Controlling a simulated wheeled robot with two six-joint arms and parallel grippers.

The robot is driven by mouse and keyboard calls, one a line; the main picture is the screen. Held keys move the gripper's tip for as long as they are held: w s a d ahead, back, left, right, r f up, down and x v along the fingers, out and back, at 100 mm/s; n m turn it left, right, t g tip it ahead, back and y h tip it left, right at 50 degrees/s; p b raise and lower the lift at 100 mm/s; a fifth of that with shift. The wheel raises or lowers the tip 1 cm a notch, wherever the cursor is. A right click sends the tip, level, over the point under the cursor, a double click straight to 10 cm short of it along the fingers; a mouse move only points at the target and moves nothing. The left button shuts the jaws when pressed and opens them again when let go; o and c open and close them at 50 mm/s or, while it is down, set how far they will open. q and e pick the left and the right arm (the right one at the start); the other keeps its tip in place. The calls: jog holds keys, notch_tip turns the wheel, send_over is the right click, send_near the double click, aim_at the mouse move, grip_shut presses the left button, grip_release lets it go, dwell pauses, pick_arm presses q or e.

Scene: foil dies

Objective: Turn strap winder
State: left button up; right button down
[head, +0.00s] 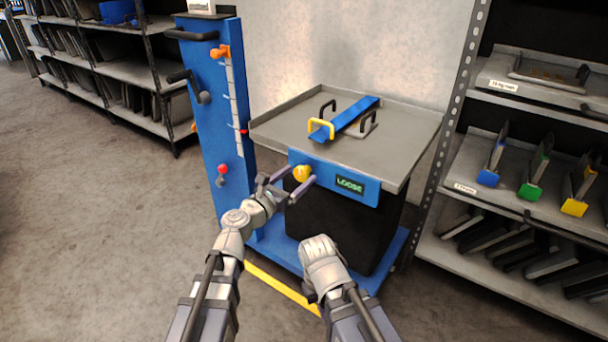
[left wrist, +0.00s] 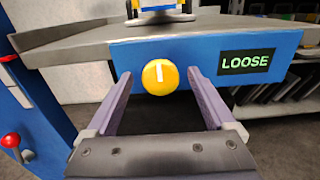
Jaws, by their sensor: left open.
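The strap winder is a round yellow knob (head: 302,173) on the blue front panel (head: 325,178) of the cart. In the left wrist view the knob (left wrist: 160,77) has a white upright mark on its face. A small display (left wrist: 245,62) to its right reads LOOSE. My left gripper (head: 290,184) is open; in the left wrist view its fingers (left wrist: 160,85) point at the panel, one on each side of the knob. I cannot tell whether they touch it. My right arm (head: 320,262) is in front of the cart, but its gripper fingers cannot be made out.
A blue strap (head: 345,119) lies on the grey cart top (head: 400,145), with a yellow handle (head: 321,128) and black handles near it. A blue column (head: 205,110) with levers stands left of the cart. Shelves (head: 460,180) with coloured-tagged tools stand at right.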

pick_arm(q)
jog(key=shift+w+d, duration=0.25)
jog(key=shift+w, duration=0.15)
jog(key=c, duration=1.3)
